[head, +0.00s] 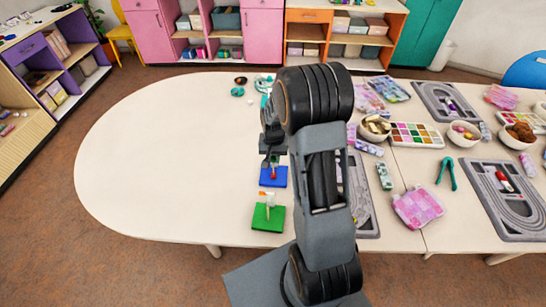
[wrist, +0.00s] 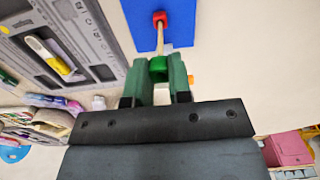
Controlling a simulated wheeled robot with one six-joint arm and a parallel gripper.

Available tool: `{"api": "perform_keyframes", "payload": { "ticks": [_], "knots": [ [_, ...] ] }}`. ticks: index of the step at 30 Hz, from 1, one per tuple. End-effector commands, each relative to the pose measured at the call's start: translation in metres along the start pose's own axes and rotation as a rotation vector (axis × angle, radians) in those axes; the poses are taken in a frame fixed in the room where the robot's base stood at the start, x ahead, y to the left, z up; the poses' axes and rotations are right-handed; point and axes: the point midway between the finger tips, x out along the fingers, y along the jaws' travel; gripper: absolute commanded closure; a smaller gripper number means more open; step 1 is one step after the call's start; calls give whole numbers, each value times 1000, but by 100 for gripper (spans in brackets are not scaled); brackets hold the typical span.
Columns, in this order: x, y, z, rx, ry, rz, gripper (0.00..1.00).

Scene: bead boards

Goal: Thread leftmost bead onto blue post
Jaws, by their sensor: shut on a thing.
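The blue board (head: 272,182) lies on the table in front of my arm, with an upright post and a red bead (head: 274,172) low on it. In the wrist view the blue board (wrist: 178,30) is at the top, with the red bead (wrist: 159,17) at the far end of the pale post (wrist: 160,40). My gripper (wrist: 159,72) is shut on a green bead (wrist: 158,63). The bead lines up with the near end of the post; I cannot tell whether it is around it. In the head view my gripper (head: 271,160) is just above the blue board, and the held bead is not clear.
A green board (head: 261,222) with a post stands nearer me, close to the table's front edge. A grey tray (head: 362,205) lies right of my arm, with bowls, a bead box and pink packets beyond. The table's left side is clear.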

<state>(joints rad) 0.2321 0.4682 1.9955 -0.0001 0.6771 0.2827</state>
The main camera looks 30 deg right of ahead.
Motion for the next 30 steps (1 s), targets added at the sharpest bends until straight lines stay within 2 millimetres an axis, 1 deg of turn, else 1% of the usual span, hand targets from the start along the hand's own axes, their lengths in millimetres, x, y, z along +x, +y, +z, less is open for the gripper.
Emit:
{"api": "perform_keyframes", "payload": {
  "ticks": [21, 30],
  "knots": [
    [11, 0, 0, -1, 0, 0, 100],
    [13, 0, 0, 0, 0, 0, 100]
  ]
}}
